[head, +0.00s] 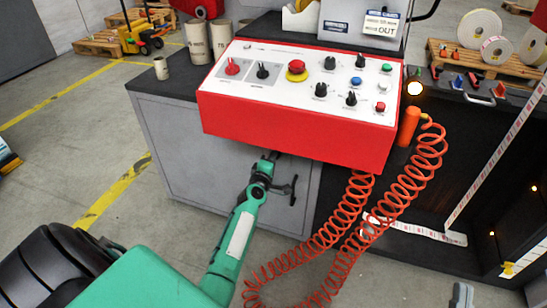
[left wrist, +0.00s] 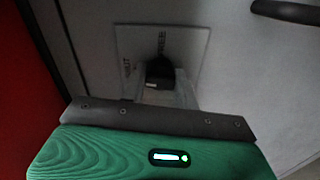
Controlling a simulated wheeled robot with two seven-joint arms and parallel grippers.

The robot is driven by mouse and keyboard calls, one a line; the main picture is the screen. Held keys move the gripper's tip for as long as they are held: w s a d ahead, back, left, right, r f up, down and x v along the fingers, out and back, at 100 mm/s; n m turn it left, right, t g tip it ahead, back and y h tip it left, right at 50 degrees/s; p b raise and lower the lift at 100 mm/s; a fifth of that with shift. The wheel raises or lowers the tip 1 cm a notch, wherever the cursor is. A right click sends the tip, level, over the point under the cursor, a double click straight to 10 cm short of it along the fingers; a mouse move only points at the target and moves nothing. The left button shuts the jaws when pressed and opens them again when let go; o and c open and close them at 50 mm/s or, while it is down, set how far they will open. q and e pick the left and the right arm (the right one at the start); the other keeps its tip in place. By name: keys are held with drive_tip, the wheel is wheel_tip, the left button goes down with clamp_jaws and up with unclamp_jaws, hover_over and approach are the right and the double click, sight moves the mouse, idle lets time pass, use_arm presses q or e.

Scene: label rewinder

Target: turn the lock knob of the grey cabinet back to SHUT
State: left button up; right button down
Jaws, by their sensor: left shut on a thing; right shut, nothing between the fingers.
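The grey cabinet (head: 235,165) stands under the red control box. Its black lock knob (left wrist: 160,72) shows in the left wrist view on a pale square plate (left wrist: 135,45). One label runs upward above the knob and another is at its left; both are dim and hard to read. My left gripper (head: 272,158) reaches the cabinet front just below the red box and is shut on the knob; in the left wrist view its fingers (left wrist: 168,97) close around it. The knob's exact angle is unclear. A grey tip at the bottom right appears to be my right gripper (head: 462,295), shut and empty.
The red control box (head: 290,140) overhangs the cabinet front close above my left gripper. A dark cabinet handle (left wrist: 285,12) is at the upper right of the wrist view. Coiled orange hose (head: 345,215) hangs just right of my left arm.

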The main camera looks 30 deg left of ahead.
use_arm(q)
drive_tip(key=shift+n, duration=0.6)
use_arm(e)
drive_tip(key=shift+a+f+g, duration=0.15)
drive_tip(key=shift+f+g, duration=0.15)
use_arm(q)
drive_tip(key=shift+n, duration=0.3)
use_arm(e)
drive_tip(key=shift+w+f, duration=0.1)
use_arm(q)
drive_tip(key=o, duration=1)
drive_tip(key=shift+p+v, duration=1)
drive_tip(key=shift+v, duration=5.95)
use_arm(e)
wheel_tip(320, 180, down, 8)
drive_tip(key=s+a+g, duration=0.1)
drive_tip(key=a+g, duration=0.1)
drive_tip(key=g, duration=0.3)
drive_tip(key=shift+a+f, duration=0.2)
drive_tip(key=shift+a, duration=0.05)
use_arm(q)
drive_tip(key=shift+a+f, duration=0.1)
